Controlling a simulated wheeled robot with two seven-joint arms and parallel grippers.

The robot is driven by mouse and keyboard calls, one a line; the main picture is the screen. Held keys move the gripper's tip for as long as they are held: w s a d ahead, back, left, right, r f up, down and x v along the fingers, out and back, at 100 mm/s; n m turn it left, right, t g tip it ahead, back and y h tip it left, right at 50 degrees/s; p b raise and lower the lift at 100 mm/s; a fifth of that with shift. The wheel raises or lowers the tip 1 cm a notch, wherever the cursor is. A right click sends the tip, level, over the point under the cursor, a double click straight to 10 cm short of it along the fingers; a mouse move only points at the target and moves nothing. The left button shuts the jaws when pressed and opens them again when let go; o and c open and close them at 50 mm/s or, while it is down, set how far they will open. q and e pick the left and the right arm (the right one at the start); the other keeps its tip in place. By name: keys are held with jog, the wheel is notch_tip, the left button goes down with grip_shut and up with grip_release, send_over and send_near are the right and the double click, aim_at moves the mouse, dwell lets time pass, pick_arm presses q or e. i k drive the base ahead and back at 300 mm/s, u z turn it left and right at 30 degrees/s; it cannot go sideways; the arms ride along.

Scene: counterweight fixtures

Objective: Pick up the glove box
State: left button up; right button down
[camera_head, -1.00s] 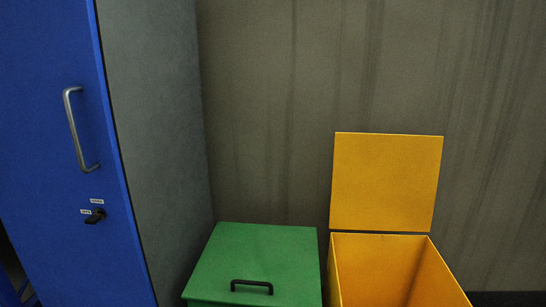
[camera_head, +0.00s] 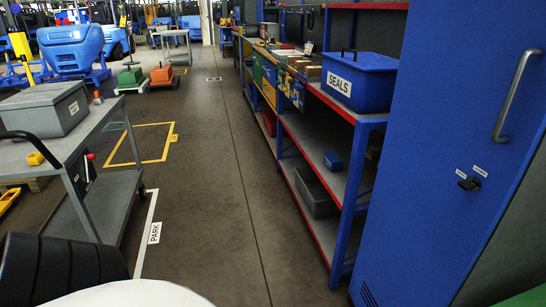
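I cannot make out anything marked as a glove box. A grey lidded box (camera_head: 42,108) sits on a grey cart at the left. A blue lidded box (camera_head: 358,82) labelled SEALS stands on top of the shelf rack at the right. A small blue item (camera_head: 333,161) and a dark grey bin (camera_head: 316,193) are on the rack's lower levels. Neither of my grippers is in view.
The grey cart (camera_head: 108,185) with a small yellow item (camera_head: 42,153) stands at the left. The blue rack (camera_head: 346,206) and tall blue cabinet (camera_head: 440,130) line the right. The aisle floor (camera_head: 212,190) between them is clear. Yellow floor lines (camera_head: 165,142) and a PARK label (camera_head: 155,233) show.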

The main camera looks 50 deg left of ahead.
aim_at(333, 162)
jog(key=u, duration=2.2)
jog(key=i, duration=4.8)
jog(key=z, duration=2.5)
